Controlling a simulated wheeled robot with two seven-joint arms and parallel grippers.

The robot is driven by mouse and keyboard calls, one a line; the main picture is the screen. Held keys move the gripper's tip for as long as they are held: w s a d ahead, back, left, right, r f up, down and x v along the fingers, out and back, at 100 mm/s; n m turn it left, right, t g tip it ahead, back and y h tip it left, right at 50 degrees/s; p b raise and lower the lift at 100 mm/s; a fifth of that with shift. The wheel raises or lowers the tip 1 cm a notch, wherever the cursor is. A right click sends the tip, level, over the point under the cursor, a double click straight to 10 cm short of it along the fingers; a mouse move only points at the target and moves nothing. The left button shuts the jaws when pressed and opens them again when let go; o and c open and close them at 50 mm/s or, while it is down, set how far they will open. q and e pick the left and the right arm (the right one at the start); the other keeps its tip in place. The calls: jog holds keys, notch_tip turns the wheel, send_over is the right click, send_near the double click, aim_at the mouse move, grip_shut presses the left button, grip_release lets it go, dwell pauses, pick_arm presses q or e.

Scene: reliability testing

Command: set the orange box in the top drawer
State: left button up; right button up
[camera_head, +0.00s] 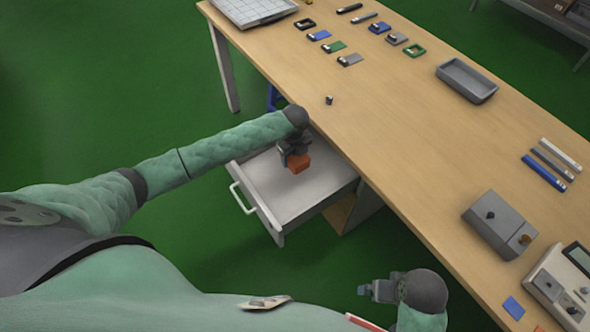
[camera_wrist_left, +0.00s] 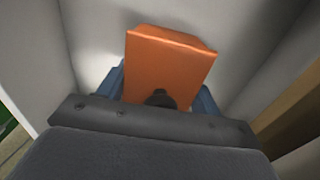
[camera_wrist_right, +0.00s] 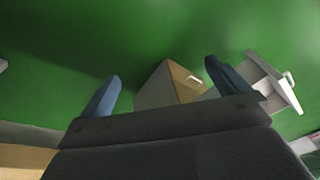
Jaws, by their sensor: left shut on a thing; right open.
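The top drawer (camera_head: 284,207) is pulled out from under the table, grey inside, with a white handle at its front. The orange box (camera_head: 299,163) is inside the drawer's outline in the head view, under my left gripper (camera_head: 296,155). In the left wrist view the orange box (camera_wrist_left: 168,66) sits between the blue fingers, and my left gripper (camera_wrist_left: 165,98) is shut on it. Drawer walls show around it; whether the box touches the drawer floor I cannot tell. My right gripper (camera_head: 372,290) is open and empty, away from the drawer; its fingers (camera_wrist_right: 160,90) are spread in the right wrist view.
The wooden table (camera_head: 400,130) holds a grey tray (camera_head: 467,80), several small coloured parts at the back, a grey box with knobs (camera_head: 499,224) and a white device (camera_head: 560,287) at the right. The right wrist view shows a cabinet (camera_wrist_right: 170,86) and the open drawer. Green floor is clear.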

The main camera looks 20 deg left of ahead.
pick_arm(q)
notch_tip(320, 180, down, 4)
jog(key=shift+f, duration=0.2)
jog(key=shift+f+p, duration=0.5)
jog(key=shift+f, duration=2)
pick_arm(e)
jog(key=shift+w+d+f, duration=0.1)
jog(key=shift+w+f, duration=0.15)
jog(key=shift+f, duration=0.3)
jog(key=shift+w+d+f, duration=0.1)
jog(key=shift+w+f, duration=0.15)
jog(key=shift+f, duration=0.3)
pick_arm(q)
jog(key=o, duration=0.9)
jog(key=shift+o, duration=0.5)
pick_arm(e)
jog(key=shift+s, duration=0.25)
jog(key=shift+s, duration=0.1)
jog(key=shift+a, duration=0.1)
